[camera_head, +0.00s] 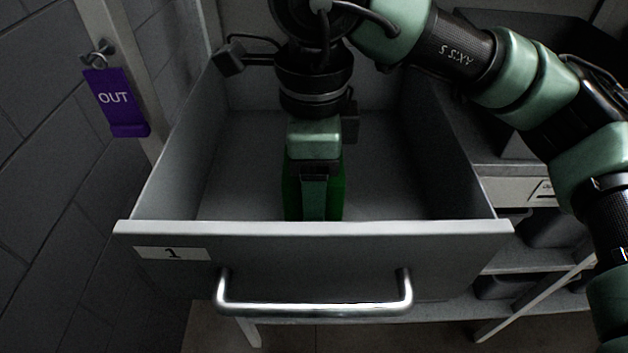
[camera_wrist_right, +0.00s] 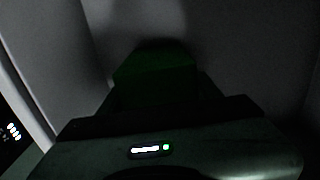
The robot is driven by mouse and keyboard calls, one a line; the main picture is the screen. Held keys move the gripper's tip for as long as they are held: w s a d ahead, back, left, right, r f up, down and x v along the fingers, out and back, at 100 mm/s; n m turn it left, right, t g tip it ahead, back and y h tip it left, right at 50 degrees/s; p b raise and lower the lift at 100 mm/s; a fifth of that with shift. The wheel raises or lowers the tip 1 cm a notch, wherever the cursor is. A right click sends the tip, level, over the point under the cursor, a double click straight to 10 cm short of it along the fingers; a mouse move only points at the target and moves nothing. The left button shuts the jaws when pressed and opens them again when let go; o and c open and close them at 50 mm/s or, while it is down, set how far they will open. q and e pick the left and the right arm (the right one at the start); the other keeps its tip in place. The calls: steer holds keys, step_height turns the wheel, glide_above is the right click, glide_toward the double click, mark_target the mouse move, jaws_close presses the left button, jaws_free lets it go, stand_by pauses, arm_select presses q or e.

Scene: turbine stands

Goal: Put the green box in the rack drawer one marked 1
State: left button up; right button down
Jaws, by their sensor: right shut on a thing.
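The rack drawer (camera_head: 350,262) marked 1 is pulled open, with a label (camera_head: 172,253) at the left of its front. My right gripper (camera_head: 314,190) points down inside the drawer, behind the front panel, and is shut on the green box (camera_head: 337,192). The gripper covers most of the box. In the right wrist view the box (camera_wrist_right: 155,75) shows dark green just beyond the gripper. The front panel hides the box's lower end in the head view, so I cannot tell if it touches the drawer floor. My left gripper is not in view.
A silver handle (camera_head: 315,308) runs across the drawer front. A purple OUT tag (camera_head: 116,100) hangs on the left post beside a grey block wall. Shelves (camera_head: 540,260) with dark bins lie to the right. The drawer floor left of the gripper (camera_head: 250,160) is clear.

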stand_by(0.3)
steer(key=shift+f+b, duration=0.25)
steer(key=shift+b, duration=0.05)
steer(key=shift+c, duration=1.2)
jaws_free()
steer(key=shift+o, duration=0.8)
steer(key=shift+r, duration=0.1)
steer(key=shift+r+p, duration=1.7)
steer(key=shift+r, duration=1.7)
